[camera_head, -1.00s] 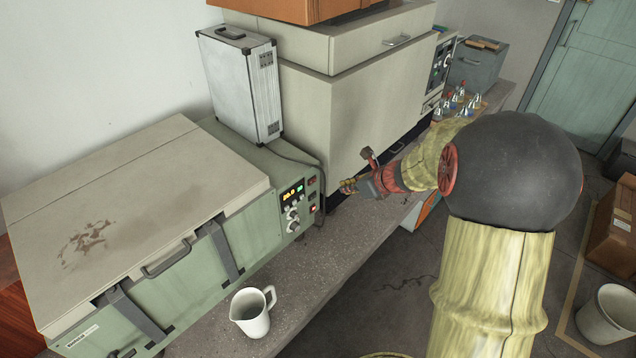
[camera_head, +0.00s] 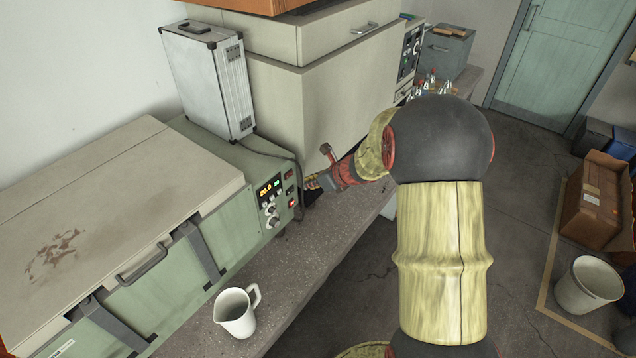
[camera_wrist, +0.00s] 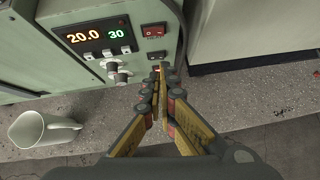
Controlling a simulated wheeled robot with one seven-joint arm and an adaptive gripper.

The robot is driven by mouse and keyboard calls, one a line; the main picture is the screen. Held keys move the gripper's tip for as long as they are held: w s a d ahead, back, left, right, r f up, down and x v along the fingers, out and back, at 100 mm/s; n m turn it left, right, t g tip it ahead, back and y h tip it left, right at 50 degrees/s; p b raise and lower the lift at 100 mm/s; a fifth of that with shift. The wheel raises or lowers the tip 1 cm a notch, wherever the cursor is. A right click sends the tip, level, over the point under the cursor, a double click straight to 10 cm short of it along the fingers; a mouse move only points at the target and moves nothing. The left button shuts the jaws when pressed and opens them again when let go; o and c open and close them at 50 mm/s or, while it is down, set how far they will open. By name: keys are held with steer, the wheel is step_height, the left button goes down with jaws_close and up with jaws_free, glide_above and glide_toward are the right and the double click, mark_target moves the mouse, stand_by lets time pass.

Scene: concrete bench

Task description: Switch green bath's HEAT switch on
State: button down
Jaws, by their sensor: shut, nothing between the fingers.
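The green bath (camera_head: 200,190) stands on the bench at left, with its control panel (camera_head: 268,205) at its right end. The wrist view shows the panel's display (camera_wrist: 95,36), reading 20.0 and 30. At the panel's right is a red rocker switch (camera_wrist: 153,30), with a dark switch (camera_wrist: 155,55) below it. The labels are too small to read surely. My gripper (camera_head: 309,183) is shut and empty, just in front of the panel's right edge. In the wrist view its fingertips (camera_wrist: 161,68) overlap the lower switch area and partly hide it. Contact cannot be told.
A white jug (camera_head: 237,312) stands on the bench (camera_head: 290,265) in front of the bath. A silver case (camera_head: 210,80) sits on top of the bath, with a cable running down behind the panel. A large beige cabinet (camera_head: 310,95) stands close to the right.

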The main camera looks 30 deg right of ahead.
mark_target(289, 175)
steer(key=shift+w+a+f, duration=0.2)
steer(key=shift+w+f, duration=0.1)
steer(key=shift+w, duration=0.65)
steer(key=shift+w+a+f, duration=0.25)
steer(key=shift+w, duration=0.65)
steer(key=shift+w+a+f, duration=0.2)
steer(key=shift+w+f, duration=0.1)
steer(key=shift+w, duration=0.65)
steer(key=shift+w+d+n+y+p, duration=0.1)
steer(key=shift+w+n+y+p, duration=0.2)
steer(key=shift+w+n+p, duration=0.15)
steer(key=shift+s, duration=0.15)
steer(key=shift+s+a+b, duration=0.3)
steer(key=shift+a, duration=0.55)
steer(key=shift+d, duration=0.1)
